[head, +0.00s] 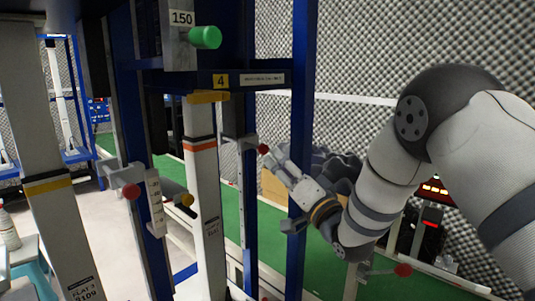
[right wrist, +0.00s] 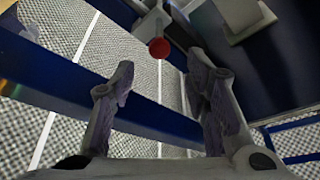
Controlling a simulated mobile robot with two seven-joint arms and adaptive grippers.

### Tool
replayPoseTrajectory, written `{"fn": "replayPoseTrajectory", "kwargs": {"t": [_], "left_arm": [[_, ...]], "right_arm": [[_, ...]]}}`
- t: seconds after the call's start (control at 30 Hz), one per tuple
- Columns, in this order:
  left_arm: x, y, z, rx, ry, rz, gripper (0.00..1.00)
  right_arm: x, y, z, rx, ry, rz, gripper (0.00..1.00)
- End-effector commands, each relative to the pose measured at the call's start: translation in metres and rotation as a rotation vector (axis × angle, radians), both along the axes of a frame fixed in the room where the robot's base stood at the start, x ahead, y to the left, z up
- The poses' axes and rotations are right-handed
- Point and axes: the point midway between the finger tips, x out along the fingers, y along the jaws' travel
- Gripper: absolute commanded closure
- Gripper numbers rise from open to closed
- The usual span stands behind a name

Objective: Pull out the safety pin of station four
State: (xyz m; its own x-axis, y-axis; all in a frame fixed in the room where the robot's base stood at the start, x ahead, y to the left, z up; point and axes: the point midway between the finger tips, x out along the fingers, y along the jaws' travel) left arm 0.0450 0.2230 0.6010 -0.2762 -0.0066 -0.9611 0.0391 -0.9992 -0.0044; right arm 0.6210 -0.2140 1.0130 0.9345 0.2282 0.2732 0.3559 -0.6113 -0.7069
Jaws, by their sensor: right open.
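Station four is marked by a yellow tag with a 4 (head: 220,81) on a dark blue crossbar. Below and right of it, a small red knob (head: 263,149) sticks out from a grey bracket on a post. My right gripper (head: 274,158) is open and empty, close to this knob, coming from the right. In the right wrist view, a red ball knob (right wrist: 159,47) on a grey bracket shows ahead of the open fingers (right wrist: 165,95), a little beyond their tips and apart from them. My left gripper is not in view.
A blue upright (head: 303,100) stands right beside my right wrist. A white post (head: 202,180) stands left of the knob. Other knobs are a green one (head: 205,37) by a 150 label, red ones (head: 131,191) (head: 403,270) and a yellow one (head: 187,199). Foam walls line the back.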

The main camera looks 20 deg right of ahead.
Motion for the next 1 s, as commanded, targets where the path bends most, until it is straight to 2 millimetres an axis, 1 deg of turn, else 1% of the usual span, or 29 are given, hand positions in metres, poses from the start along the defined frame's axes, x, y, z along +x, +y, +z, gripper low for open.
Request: {"fn": "replayPoseTrajectory", "kwargs": {"t": [0.03, 0.1, 0.2, 0.3, 0.4, 0.63, 0.67, 0.7, 0.77, 0.8, 0.83, 1.0], "left_arm": [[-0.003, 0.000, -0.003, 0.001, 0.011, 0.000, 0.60], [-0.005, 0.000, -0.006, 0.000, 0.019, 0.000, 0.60], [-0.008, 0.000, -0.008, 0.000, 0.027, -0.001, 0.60], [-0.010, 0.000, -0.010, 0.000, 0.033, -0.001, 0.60], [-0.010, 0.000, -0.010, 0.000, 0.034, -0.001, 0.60], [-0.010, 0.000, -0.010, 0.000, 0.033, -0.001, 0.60], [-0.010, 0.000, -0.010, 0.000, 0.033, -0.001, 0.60], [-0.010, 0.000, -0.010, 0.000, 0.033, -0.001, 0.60], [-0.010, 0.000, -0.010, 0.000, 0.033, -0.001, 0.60], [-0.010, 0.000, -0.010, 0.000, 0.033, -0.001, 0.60], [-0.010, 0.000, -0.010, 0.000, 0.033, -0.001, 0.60], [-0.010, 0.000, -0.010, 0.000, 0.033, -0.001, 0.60]], "right_arm": [[0.012, 0.004, -0.001, -0.002, 0.001, 0.003, 0.57], [0.028, 0.007, 0.003, -0.002, 0.002, 0.001, 0.57], [0.046, 0.012, 0.009, -0.002, 0.002, 0.001, 0.57], [0.058, 0.014, 0.013, -0.002, 0.003, -0.001, 0.57], [0.063, 0.015, 0.016, -0.001, 0.003, -0.002, 0.57], [0.063, 0.015, 0.018, -0.001, 0.001, -0.002, 0.57], [0.063, 0.015, 0.018, -0.001, 0.001, -0.002, 0.64], [0.063, 0.015, 0.018, -0.001, 0.001, -0.002, 0.73], [0.063, 0.015, 0.018, -0.001, 0.001, -0.002, 0.87], [0.063, 0.015, 0.018, -0.001, 0.001, -0.002, 0.96], [0.063, 0.015, 0.018, -0.001, 0.001, -0.002, 1.00], [0.063, 0.015, 0.018, -0.001, 0.001, -0.002, 1.00]]}}
